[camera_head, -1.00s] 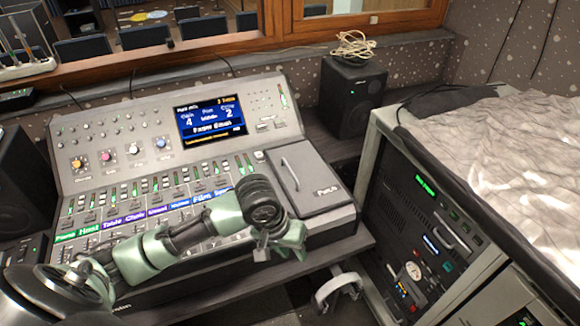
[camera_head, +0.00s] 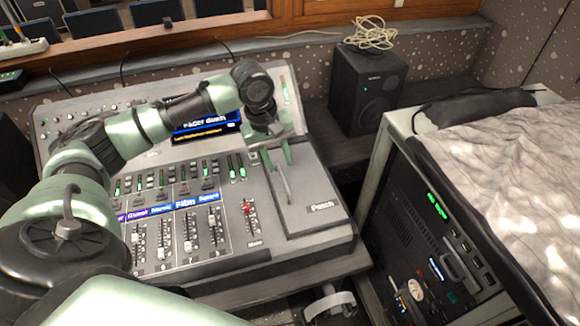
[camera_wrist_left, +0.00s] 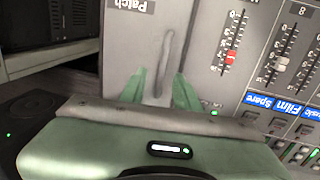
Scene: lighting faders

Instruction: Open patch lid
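The patch lid (camera_head: 317,196) is a flat grey panel at the right end of the mixing console, marked "Patch". It lies closed, and a slim bar handle (camera_head: 281,181) runs along it. My left gripper (camera_head: 272,158) is over the upper end of the lid, pointing down at the handle. In the left wrist view my left gripper (camera_wrist_left: 161,90) has its two green fingers apart, with the handle (camera_wrist_left: 165,62) showing between them. I cannot tell whether the fingers touch the handle. My right gripper is not in view.
The console's faders (camera_head: 190,232) lie left of the lid, under my left arm. The screen (camera_head: 200,127) is partly hidden by the arm. A black speaker (camera_head: 368,88) with a coiled cable (camera_head: 371,34) stands behind right. An equipment rack (camera_head: 420,225) stands to the right.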

